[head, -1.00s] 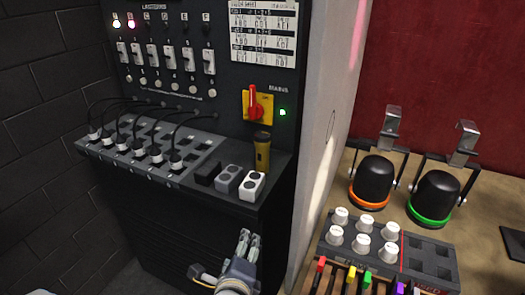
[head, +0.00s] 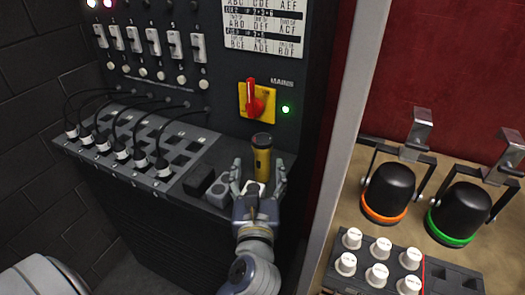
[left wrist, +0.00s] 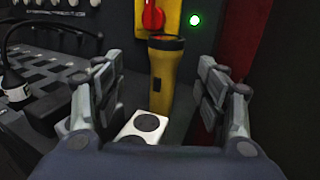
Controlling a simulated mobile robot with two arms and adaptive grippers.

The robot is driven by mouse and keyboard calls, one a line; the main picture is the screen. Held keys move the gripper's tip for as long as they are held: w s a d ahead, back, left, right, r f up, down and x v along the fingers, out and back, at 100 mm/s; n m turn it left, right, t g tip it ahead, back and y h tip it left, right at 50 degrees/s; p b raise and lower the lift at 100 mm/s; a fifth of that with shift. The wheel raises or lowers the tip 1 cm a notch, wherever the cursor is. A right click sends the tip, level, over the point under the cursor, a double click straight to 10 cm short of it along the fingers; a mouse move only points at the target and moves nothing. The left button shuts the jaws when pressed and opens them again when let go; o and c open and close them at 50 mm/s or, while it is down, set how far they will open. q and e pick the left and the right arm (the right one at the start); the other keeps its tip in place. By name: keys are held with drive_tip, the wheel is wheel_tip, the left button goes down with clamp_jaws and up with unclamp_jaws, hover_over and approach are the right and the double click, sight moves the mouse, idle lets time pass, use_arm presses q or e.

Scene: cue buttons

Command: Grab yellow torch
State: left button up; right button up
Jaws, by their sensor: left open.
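The yellow torch (head: 262,160) stands upright on the dark ledge of the panel cabinet, with a dark head at its top. It also shows in the left wrist view (left wrist: 161,85), between my fingers as seen and a little beyond them. My left gripper (head: 259,177) is open and empty in front of the torch, with its fingers spread to either side. No touch between fingers and torch shows. My right gripper is not in view.
A white socket block (left wrist: 144,128) sits on the ledge just in front of the torch. Grey and black blocks (head: 220,190) stand to its left, beside several cabled plugs (head: 120,155). A red switch (head: 252,98) is on the panel behind. A pale wall edge (head: 345,150) rises at right.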

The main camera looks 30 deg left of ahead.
sight(262, 151)
use_arm(q)
drive_tip(key=x, duration=0.3)
drive_tip(key=shift+w+a, duration=0.1)
drive_tip(key=shift+w, duration=0.2)
drive_tip(key=shift+w+a+p, duration=0.15)
drive_tip(key=shift+w+p, duration=0.1)
drive_tip(key=shift+p, duration=0.1)
drive_tip(key=w, duration=0.1)
drive_tip(key=w+p, duration=0.1)
drive_tip(key=w+a+r, duration=0.1)
drive_tip(key=w, duration=0.1)
drive_tip(key=shift+a, duration=0.1)
drive_tip(key=shift+w+a, duration=0.15)
drive_tip(key=shift+w, duration=0.25)
drive_tip(key=shift+a+f, duration=0.1)
drive_tip(key=shift+s, duration=0.1)
drive_tip(key=shift+c, duration=0.5)
drive_tip(key=c, duration=1.2)
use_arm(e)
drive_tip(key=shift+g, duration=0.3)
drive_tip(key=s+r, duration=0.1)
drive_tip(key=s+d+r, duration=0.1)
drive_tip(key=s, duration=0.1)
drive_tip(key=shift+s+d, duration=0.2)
